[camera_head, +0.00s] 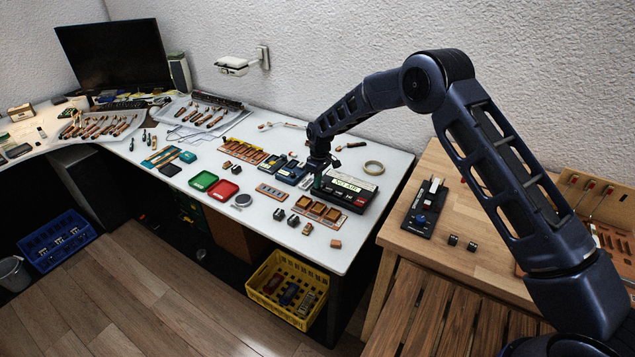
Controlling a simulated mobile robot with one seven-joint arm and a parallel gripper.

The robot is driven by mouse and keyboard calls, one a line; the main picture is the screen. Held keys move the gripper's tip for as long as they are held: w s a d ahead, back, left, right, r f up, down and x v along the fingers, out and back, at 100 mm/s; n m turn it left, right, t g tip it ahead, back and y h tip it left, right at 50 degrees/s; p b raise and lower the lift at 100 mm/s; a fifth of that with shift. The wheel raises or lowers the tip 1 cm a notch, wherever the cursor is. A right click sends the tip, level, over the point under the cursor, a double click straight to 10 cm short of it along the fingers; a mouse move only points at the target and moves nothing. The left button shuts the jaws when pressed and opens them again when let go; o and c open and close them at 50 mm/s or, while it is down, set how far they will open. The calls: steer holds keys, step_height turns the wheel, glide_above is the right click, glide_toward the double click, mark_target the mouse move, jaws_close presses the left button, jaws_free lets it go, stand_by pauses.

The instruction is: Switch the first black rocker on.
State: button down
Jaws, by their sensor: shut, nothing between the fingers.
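A black box with a pale lit sign (343,189) lies near the right end of the white table. A row of small dark and red keys runs along its front; single black rockers are too small to tell apart. My gripper (318,184) points down at the left end of this box. It is small and dark here, with its fingers together and nothing seen in it. Whether the tips touch the box cannot be told. My wrist and gripper hide part of the box's left end.
A black panel with a blue knob (424,208) lies on the wooden table at right, with two small dark blocks (462,243) near it. A wooden tray with square cells (317,212) lies in front of the box.

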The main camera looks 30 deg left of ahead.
steer(key=shift+w+r, duration=0.2)
steer(key=shift+w, duration=0.5)
step_height(320, 180, up, 14)
steer(key=s, duration=0.2)
stand_by(0.3)
stand_by(0.4)
